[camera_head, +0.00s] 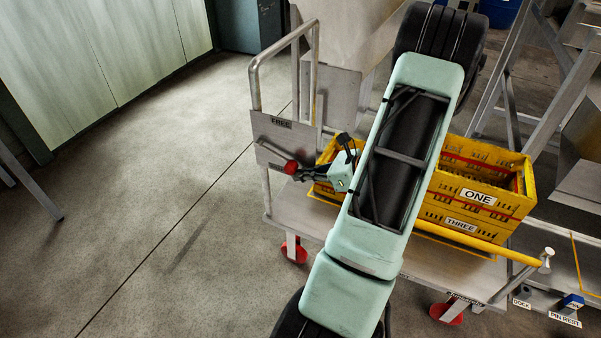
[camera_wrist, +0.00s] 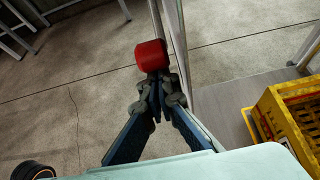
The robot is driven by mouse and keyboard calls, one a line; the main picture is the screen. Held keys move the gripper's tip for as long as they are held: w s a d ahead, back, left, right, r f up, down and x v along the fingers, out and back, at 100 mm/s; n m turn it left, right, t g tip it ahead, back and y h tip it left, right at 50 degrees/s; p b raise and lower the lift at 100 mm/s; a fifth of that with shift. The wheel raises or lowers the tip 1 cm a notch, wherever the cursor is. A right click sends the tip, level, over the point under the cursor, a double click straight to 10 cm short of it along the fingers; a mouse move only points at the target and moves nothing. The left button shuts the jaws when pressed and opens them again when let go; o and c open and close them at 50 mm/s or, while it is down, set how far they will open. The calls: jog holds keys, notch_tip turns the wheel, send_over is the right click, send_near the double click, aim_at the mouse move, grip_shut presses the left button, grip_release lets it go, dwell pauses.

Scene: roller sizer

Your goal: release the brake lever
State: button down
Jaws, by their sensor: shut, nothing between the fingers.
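The brake lever shows as a red knob (camera_head: 291,167) at the lower edge of a grey plate marked FREE (camera_head: 281,124), on the handle side of the cart. My gripper (camera_head: 303,173) is just right of the knob in the head view. In the wrist view the red knob (camera_wrist: 150,54) stands right at the tips of my gripper (camera_wrist: 157,88), overlapping them in the picture. The fingers are drawn together with nothing between them. I cannot tell whether they touch the knob. The lever's shaft is mostly hidden.
The cart deck (camera_head: 365,250) carries yellow crates (camera_head: 478,177) labelled ONE and THREE. The upright handle frame (camera_head: 254,90) rises behind the plate. A yellow bar (camera_head: 455,235) runs along the cart's near side. My arm hides much of the cart. Open floor (camera_head: 170,210) lies left.

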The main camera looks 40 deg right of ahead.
jog(key=r+g+p, duration=0.1)
jog(key=p, duration=0.1)
jog(key=r+g+p, duration=0.1)
jog(key=r+p, duration=0.1)
jog(key=p, duration=0.1)
jog(key=r+g+h+p, duration=0.1)
jog(key=r+p, duration=0.1)
jog(key=p, duration=0.1)
jog(key=shift+s+r, duration=0.25)
jog(key=r+g+p, duration=0.1)
jog(key=p, duration=0.2)
jog(key=shift+r+h, duration=0.25)
jog(key=shift+h, duration=0.15)
jog(key=r+p, duration=0.1)
jog(key=g+p, duration=0.1)
jog(key=p, duration=0.1)
jog(key=r+p, duration=0.1)
jog(key=shift+w+r+g+h+p, duration=0.25)
jog(key=shift+r+g+h+p, duration=0.05)
jog(key=shift+p, duration=0.05)
jog(key=shift+w+r, duration=0.15)
jog(key=shift+r, duration=0.1)
jog(key=p+v, duration=0.7)
jog(key=v, duration=0.2)
jog(key=shift+r, duration=0.4)
